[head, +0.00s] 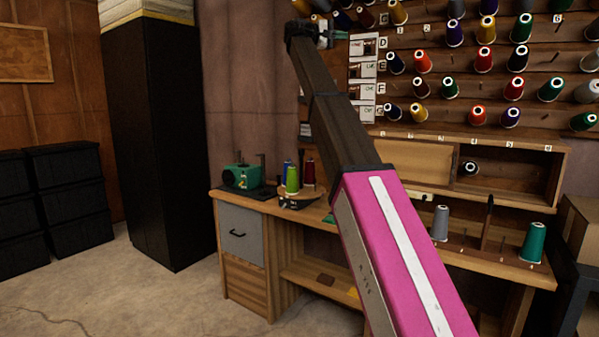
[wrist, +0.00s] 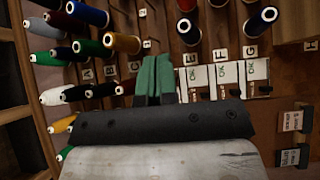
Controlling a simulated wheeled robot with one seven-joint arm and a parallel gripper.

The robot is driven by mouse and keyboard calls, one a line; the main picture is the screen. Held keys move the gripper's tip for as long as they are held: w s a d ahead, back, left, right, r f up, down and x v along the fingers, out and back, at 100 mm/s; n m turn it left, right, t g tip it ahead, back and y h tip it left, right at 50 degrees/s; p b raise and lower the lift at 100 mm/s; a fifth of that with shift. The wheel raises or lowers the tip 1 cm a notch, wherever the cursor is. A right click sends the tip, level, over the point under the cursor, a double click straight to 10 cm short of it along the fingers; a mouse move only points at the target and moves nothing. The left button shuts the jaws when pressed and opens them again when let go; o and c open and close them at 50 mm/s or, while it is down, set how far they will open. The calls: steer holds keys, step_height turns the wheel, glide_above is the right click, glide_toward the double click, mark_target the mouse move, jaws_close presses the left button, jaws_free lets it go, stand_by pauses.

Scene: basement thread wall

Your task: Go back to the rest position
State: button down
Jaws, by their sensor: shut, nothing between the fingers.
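My gripper (head: 330,34) is at the end of my raised arm in the head view, in front of the upper left part of the thread wall. In the wrist view my gripper's green fingers (wrist: 154,78) are together, with nothing between them. The thread wall (head: 470,67) holds rows of coloured spools on pegs beside lettered cards. In the wrist view the wall's spools and cards appear turned sideways around the fingers. My arm hides part of the wall and the workbench.
A wooden workbench (head: 290,213) stands below the wall. On it are a green machine (head: 241,177), several spools on a dark holder (head: 297,202), a grey spool (head: 440,223) and a teal spool (head: 534,242). A black cabinet (head: 155,140) stands left; the floor (head: 140,300) in front is open.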

steer(key=w+d+f+n+t+y, duration=0.1)
steer(key=d+f+y, duration=0.1)
steer(key=f, duration=1.4)
steer(key=w+d+f+n+t+y, duration=0.1)
steer(key=w+d+f+n+y, duration=0.1)
steer(key=f, duration=1.5)
steer(key=s+d+f+g+y, duration=0.1)
steer(key=s+f+y, duration=0.15)
steer(key=f, duration=0.95)
steer(key=s+d+f+y, duration=0.1)
steer(key=s+f+y, duration=0.15)
steer(key=f, duration=1.05)
steer(key=s+a+f+m+g+y, duration=0.1)
steer(key=s+f+y, duration=0.3)
steer(key=s+f, duration=1.2)
steer(key=s+a+f+m+g+y, duration=0.1)
steer(key=s+f+m+g+y, duration=0.2)
steer(key=s+f, duration=1.3)
step_height(320, 180, down, 6)
steer(key=shift+s+r+m+y, duration=0.25)
steer(key=shift+m+y, duration=0.35)
steer(key=shift+y, duration=0.2)
